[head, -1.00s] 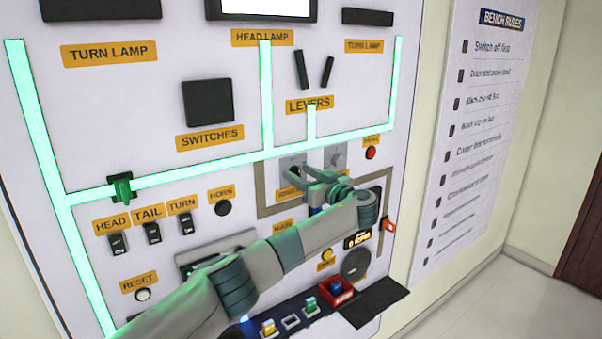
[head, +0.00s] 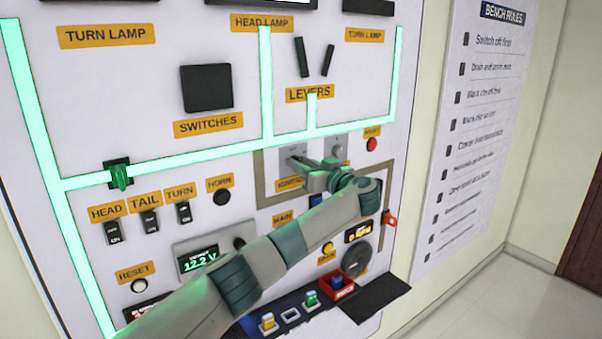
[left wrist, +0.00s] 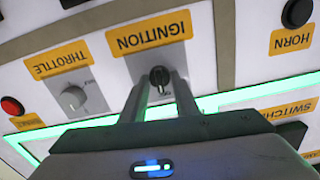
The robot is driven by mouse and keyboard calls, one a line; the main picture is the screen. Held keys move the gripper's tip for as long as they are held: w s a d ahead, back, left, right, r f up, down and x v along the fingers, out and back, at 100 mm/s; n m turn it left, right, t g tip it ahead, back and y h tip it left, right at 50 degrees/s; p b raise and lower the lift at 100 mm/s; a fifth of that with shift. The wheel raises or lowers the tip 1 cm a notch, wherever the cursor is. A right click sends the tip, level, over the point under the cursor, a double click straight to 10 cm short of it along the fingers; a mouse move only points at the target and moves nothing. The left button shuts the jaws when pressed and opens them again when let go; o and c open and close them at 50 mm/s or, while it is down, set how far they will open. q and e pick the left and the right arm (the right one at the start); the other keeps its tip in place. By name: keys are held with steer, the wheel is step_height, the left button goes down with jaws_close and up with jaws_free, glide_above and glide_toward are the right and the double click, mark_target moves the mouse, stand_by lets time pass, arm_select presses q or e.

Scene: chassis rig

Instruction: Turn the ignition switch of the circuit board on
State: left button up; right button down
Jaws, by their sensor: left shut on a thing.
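The ignition switch is a small black round knob (left wrist: 160,77) on a grey plate, above the upside-down IGNITION label (left wrist: 150,34) in the left wrist view's picture order reversed. A pale mark shows on the knob's lower side in that view. My left gripper (left wrist: 161,88) has one finger on each side of the knob and is shut on it. In the head view the left gripper (head: 312,168) reaches the grey ignition plate (head: 292,153) from the right, and its fingers hide the knob. The orange ignition label (head: 288,184) shows just below. My right gripper is in neither view.
The throttle knob (left wrist: 73,98) sits beside the ignition switch, with a red button (left wrist: 12,106) beyond it. A voltage display (head: 198,259) reads 12.2 V. My left forearm crosses the lower board. A red tray (head: 338,286) and dark shelf (head: 375,301) jut out below.

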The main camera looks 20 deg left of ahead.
arm_select(q)
steer(key=m+b, duration=0.4)
steer(key=m, duration=0.1)
steer(key=m+b, duration=0.4)
steer(key=m, duration=0.2)
steer(key=shift+w+d+f, duration=0.1)
steer(key=shift+f, duration=0.05)
stand_by(0.6)
steer(key=o, duration=1)
steer(key=shift+o, duration=0.2)
